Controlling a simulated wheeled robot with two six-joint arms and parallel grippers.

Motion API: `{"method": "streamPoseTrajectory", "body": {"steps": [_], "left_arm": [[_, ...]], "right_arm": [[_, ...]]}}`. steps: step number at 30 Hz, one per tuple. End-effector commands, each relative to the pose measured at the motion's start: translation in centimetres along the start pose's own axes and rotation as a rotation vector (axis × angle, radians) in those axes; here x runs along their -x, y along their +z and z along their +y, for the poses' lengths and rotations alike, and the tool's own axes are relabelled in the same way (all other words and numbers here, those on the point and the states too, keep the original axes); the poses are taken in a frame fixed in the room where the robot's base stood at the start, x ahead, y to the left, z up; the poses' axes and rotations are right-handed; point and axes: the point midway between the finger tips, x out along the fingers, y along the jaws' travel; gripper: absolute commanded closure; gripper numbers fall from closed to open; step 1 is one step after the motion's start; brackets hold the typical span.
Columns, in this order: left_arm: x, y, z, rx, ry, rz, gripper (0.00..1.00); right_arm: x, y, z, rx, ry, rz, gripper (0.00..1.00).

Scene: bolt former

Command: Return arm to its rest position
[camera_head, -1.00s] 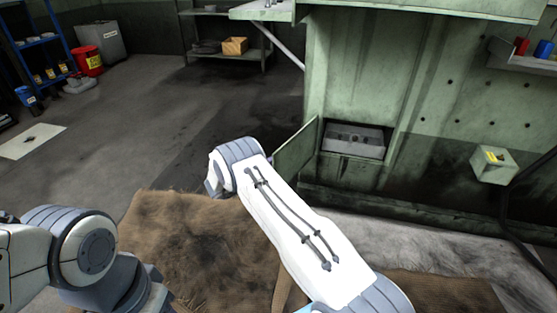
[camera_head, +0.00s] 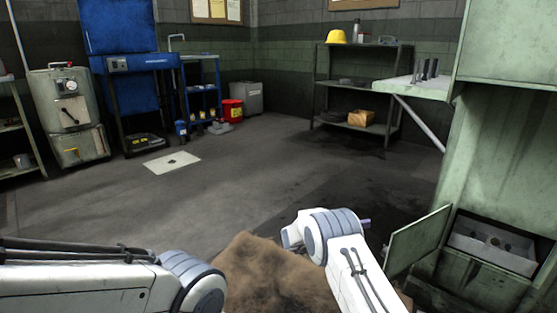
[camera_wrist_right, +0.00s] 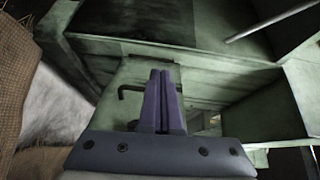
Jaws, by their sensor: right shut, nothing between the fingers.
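My right arm (camera_head: 345,262) reaches up from the bottom of the head view, bent at its far joint. Only a purple bit of my right gripper (camera_head: 366,223) shows past that joint. In the right wrist view the two purple fingers of my right gripper (camera_wrist_right: 162,100) are together with nothing between them. Behind them is a green panel with a bent dark handle (camera_wrist_right: 128,92); I cannot tell whether the fingers touch it. My left arm (camera_head: 110,275) lies across the bottom left of the head view, and its gripper is out of view.
The green machine (camera_head: 490,150) stands at the right, its low door (camera_head: 418,240) open beside my right arm. A grey box (camera_head: 492,245) sits in the opening. Brown matting (camera_head: 265,275) lies between my arms. The grey floor (camera_head: 240,185) ahead is mostly clear.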

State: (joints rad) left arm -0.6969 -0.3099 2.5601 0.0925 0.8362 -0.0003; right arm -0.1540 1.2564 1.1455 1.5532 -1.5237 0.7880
Motion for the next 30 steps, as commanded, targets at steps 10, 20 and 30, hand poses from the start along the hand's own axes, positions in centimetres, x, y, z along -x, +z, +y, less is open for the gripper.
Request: {"method": "streamPoseTrajectory", "body": {"steps": [10,20,30], "left_arm": [[0.0,0.0,0.0,0.0,0.0,0.0,0.5],[0.0,0.0,0.0,0.0,0.0,0.0,0.5],[0.0,0.0,0.0,0.0,0.0,0.0,0.5]], "right_arm": [[5.7,6.3,-8.1,0.611,0.009,-0.89,1.0],[17.1,-10.4,-3.5,1.477,-0.07,-1.62,1.0],[19.5,-27.0,0.0,2.007,-0.082,-1.931,1.0]]}}
